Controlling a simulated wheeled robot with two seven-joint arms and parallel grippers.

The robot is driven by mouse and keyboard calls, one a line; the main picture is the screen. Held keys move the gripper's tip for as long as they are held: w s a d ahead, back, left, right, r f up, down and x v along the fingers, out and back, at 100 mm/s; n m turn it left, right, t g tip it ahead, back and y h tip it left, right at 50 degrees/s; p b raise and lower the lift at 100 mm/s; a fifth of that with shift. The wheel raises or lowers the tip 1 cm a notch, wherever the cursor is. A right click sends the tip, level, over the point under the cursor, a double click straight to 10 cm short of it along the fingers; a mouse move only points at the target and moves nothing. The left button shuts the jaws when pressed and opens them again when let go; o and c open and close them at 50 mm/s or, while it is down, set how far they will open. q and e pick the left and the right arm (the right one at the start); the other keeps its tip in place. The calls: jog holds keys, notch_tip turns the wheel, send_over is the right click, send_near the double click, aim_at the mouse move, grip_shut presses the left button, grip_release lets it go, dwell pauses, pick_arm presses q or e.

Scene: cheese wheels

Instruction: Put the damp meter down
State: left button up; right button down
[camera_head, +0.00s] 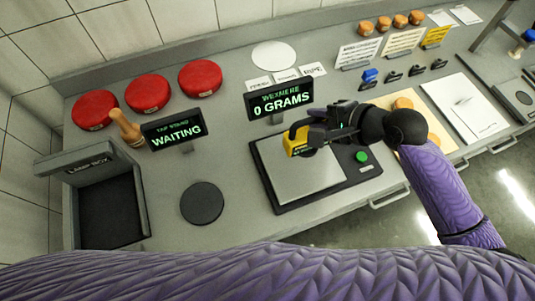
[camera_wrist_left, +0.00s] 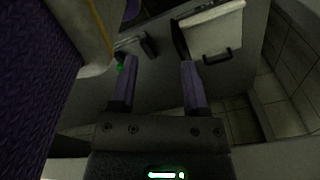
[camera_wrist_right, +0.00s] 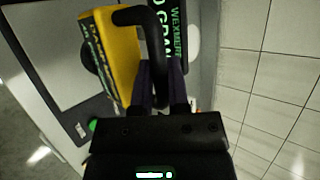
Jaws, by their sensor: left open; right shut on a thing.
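The damp meter (camera_head: 298,141) is a yellow block with a black handle, held over the scale's left part in the head view. My right gripper (camera_head: 318,133) is shut on its black handle.
The scale display (camera_head: 280,101) reads 0 GRAMS, and another display (camera_head: 173,130) reads WAITING. A black disc (camera_head: 202,203), a wooden mallet (camera_head: 126,127), red cheese wheels (camera_head: 148,93) and a grey box (camera_head: 85,165) stand left. A white disc (camera_head: 273,56) lies behind. Bare counter surrounds the black disc.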

notch_tip(320, 180, down, 10)
jog(key=b, duration=0.3)
jog(key=shift+d+f+b, duration=0.1)
jog(key=shift+b, duration=0.3)
jog(key=shift+d, duration=0.1)
jog(key=c, duration=1.1)
grip_release()
jog(key=shift+f, duration=0.1)
jog(key=o, duration=0.5)
